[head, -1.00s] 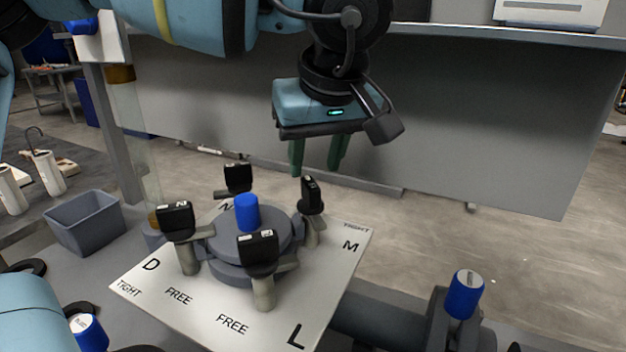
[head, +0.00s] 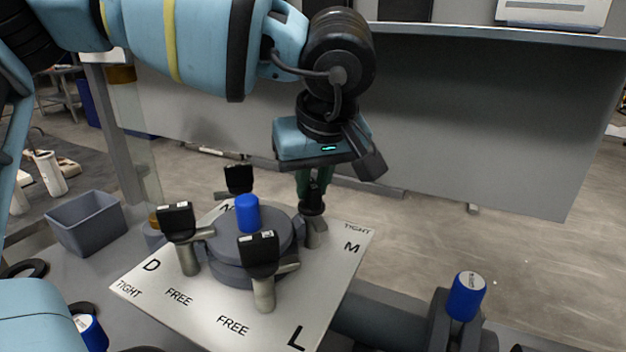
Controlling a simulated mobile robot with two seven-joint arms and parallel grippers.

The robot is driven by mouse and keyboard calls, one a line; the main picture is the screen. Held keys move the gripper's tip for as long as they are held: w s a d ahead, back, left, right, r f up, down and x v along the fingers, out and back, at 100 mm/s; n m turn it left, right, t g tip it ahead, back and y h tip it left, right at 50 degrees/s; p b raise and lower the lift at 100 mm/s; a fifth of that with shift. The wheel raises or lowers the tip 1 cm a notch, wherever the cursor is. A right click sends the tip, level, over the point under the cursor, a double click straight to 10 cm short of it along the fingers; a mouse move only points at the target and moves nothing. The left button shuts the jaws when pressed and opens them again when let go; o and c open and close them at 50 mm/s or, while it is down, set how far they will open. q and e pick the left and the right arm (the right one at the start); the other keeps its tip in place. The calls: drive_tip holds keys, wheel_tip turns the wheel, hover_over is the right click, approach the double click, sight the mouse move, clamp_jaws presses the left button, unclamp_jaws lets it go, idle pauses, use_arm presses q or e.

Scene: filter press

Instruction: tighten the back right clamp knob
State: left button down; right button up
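The back right clamp knob (head: 312,204) is black and stands on a grey post at the right rear of the round grey press head, near the letter M. My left gripper (head: 315,181) points down over this knob, with its dark green fingers at the knob's upper part. The fingers partly hide the knob, and I cannot tell whether they grip it or stand open around it. The other black knobs are the back left (head: 238,180), front left (head: 176,222) and front right (head: 258,250). My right gripper is not in view.
A blue cap (head: 247,213) stands in the middle of the press head (head: 225,262). The light plate (head: 205,318) has TIGHT and FREE marks. A grey bin (head: 88,226) is at left. Another blue-capped part (head: 466,297) is at lower right. A grey panel (head: 480,130) stands behind.

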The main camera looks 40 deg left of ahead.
use_arm(q)
drive_tip(key=shift+m, duration=0.4)
drive_tip(key=m+t+h, duration=0.1)
drive_tip(key=m, duration=0.1)
drive_tip(key=shift+m, duration=0.4)
drive_tip(key=m, duration=0.2)
drive_tip(key=m+t+h, duration=0.1)
drive_tip(key=m, duration=0.1)
drive_tip(key=shift+s+a+h, duration=0.15)
drive_tip(key=shift+h, duration=0.15)
drive_tip(key=m+h, duration=0.1)
drive_tip(key=m, duration=0.2)
drive_tip(key=shift+a+p, duration=0.1)
drive_tip(key=shift+p, duration=0.3)
drive_tip(key=m+h, duration=0.1)
drive_tip(key=m, duration=0.1)
drive_tip(key=shift+m+p, duration=0.3)
drive_tip(key=shift+m, duration=0.1)
drive_tip(key=m+h, duration=0.1)
drive_tip(key=m, duration=0.2)
drive_tip(key=shift+a+p, duration=0.15)
drive_tip(key=shift+p, duration=0.15)
drive_tip(key=shift+m+g+h, duration=0.3)
drive_tip(key=shift+m, duration=0.5)
